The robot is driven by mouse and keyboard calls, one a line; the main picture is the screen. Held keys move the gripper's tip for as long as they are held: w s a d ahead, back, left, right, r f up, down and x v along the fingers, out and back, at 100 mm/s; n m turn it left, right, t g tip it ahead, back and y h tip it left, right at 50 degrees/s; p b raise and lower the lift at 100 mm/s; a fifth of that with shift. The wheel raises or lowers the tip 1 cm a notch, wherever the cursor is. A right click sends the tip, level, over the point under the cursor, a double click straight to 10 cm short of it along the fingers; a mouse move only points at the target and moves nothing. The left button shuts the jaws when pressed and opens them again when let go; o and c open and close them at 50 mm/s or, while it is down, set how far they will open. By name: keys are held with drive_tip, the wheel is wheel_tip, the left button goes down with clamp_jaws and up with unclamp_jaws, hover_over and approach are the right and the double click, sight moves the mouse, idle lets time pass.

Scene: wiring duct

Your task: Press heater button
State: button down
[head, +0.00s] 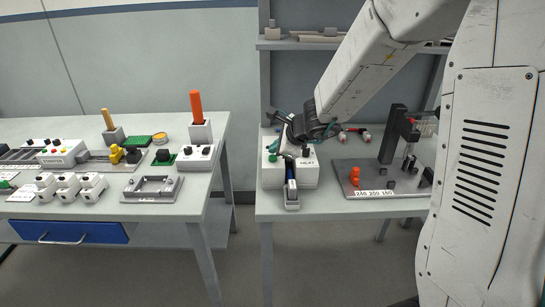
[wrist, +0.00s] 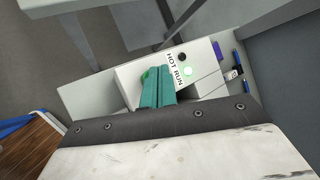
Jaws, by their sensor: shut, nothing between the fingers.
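The heater is a white box on the right table, marked "HEAT" in the head view (head: 273,178). Its top shows in the wrist view (wrist: 130,76), with "HOT" and "RUN" printed on it. Beside the print are a dark round lamp (wrist: 182,57) and a glowing pale green lamp (wrist: 187,71). A green button (wrist: 146,75) shows partly at the left edge of my fingers. My gripper (wrist: 157,71) is shut and empty, its teal fingers over the box top next to the green button. They hide part of it; I cannot tell whether they touch.
A dark and blue holder (head: 291,194) stands in front of the heater. A gap separates the left table (head: 120,208), which carries several devices.

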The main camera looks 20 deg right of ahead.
sight(276, 158)
drive_tip(key=shift+r, duration=0.25)
drive_tip(key=shift+r, duration=2.5)
drive_tip(key=s+a+n+g+y, duration=0.1)
drive_tip(key=s+a+n+g, duration=0.15)
drive_tip(key=s+n, duration=0.4)
drive_tip(key=s+a+n+g+y, duration=0.1)
drive_tip(key=s+a+n+g, duration=0.15)
drive_tip(key=s+n, duration=0.45)
drive_tip(key=s+d+r+n+h, duration=0.2)
drive_tip(key=s+n, duration=0.1)
drive_tip(key=s, duration=0.5)
drive_tip(key=s+d+r+n+g+h, duration=0.1)
drive_tip(key=s+d+n+h, duration=0.1)
drive_tip(key=s, duration=0.5)
drive_tip(key=s+d+r+n+g+h, duration=0.1)
drive_tip(key=s+d+r+n, duration=0.1)
drive_tip(key=s, duration=0.6)
drive_tip(key=shift+s+d+r+n+h, duration=0.3)
drive_tip(key=shift+d+r+n+h, duration=0.1)
drive_tip(key=shift+d+n, duration=0.4)
